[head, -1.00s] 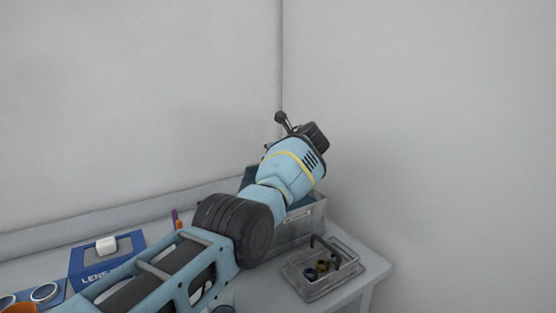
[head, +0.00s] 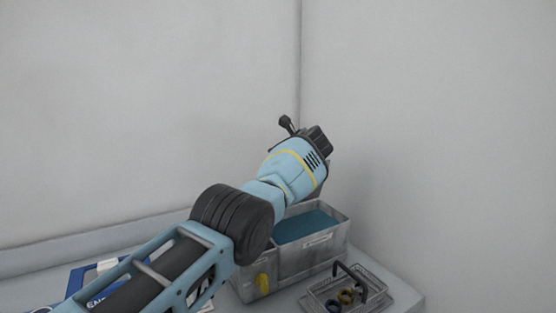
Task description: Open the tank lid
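A grey metal tank (head: 335,247) stands on the bench near the wall corner, partly behind my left arm. A flat teal surface (head: 308,226) shows inside its rim; I cannot tell whether it is a lid or the contents. A pale label is on its front, and a yellow part (head: 262,284) is at its lower left. My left arm crosses from the lower left, with its gripper (head: 303,132) raised above and behind the tank in the picture, apart from it. The finger opening is turned away, so its state is hidden. My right gripper is out of view.
A wire basket (head: 388,299) with a dark handle and several small rings stands at the bench's right front, close to the tank. A blue lens box (head: 83,279) is partly hidden behind my arm at left. Walls close in behind and right.

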